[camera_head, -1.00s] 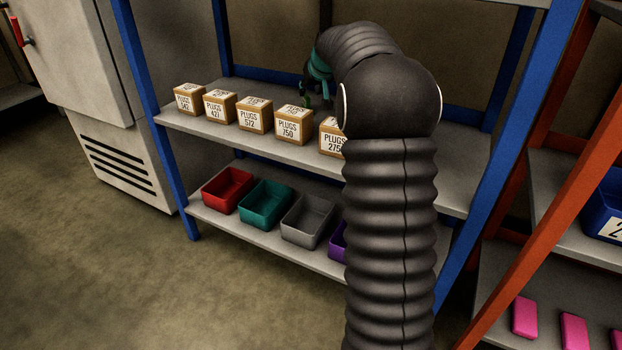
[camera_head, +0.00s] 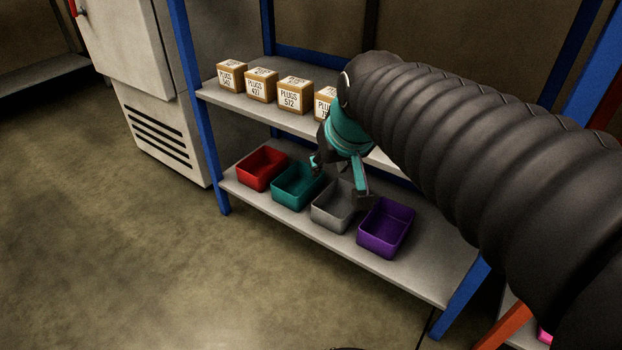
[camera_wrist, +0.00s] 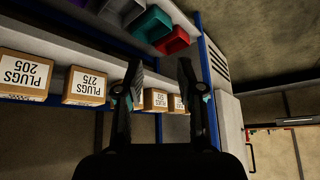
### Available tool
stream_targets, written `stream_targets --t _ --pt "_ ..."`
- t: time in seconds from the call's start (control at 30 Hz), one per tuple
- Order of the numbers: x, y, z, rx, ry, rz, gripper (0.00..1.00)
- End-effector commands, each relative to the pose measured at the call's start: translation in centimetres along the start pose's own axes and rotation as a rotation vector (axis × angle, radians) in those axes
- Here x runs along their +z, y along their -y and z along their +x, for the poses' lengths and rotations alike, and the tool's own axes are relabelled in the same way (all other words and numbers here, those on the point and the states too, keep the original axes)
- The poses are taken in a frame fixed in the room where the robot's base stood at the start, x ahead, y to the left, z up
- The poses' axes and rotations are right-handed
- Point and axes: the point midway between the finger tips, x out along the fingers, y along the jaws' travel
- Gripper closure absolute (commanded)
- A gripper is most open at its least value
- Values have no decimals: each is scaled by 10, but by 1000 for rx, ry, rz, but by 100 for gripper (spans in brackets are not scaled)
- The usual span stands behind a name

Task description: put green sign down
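No green sign shows in either view. My gripper (camera_head: 338,180) is black and teal and hangs in front of the shelf, over the green and grey bins in the head view. Its two fingers are spread apart. In the wrist view my gripper (camera_wrist: 160,82) also shows both fingers apart, with nothing held between them. Part of the upper shelf is hidden behind my arm in the head view.
Plugs boxes (camera_head: 295,95) stand in a row on the upper shelf. Red (camera_head: 262,168), green (camera_head: 297,186), grey (camera_head: 335,207) and purple (camera_head: 386,228) bins sit on the lower shelf (camera_head: 420,275). A pale cabinet (camera_head: 150,90) stands left. The floor in front is clear.

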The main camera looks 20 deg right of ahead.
Motion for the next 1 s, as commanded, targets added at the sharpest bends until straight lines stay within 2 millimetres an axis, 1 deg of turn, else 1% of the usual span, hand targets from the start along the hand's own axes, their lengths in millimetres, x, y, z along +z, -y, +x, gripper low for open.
stream_targets --t 0.03,0.1,0.2,0.3,0.33,0.47,0.77,0.87,0.97,1.0 --pt "25 5 -5 -1 7 -7 62" --pt "54 9 -7 -1 24 -11 62" --pt "89 12 -8 2 42 -16 62" --pt "112 14 -7 4 55 -19 62" --pt "117 14 -6 5 58 -20 62" --pt "127 14 -6 7 64 -20 62" --pt "126 14 -7 7 65 -20 62" --pt "120 14 -16 7 64 -20 62" --pt "111 15 -31 7 64 -20 62" --pt "107 15 -37 7 64 -20 58"
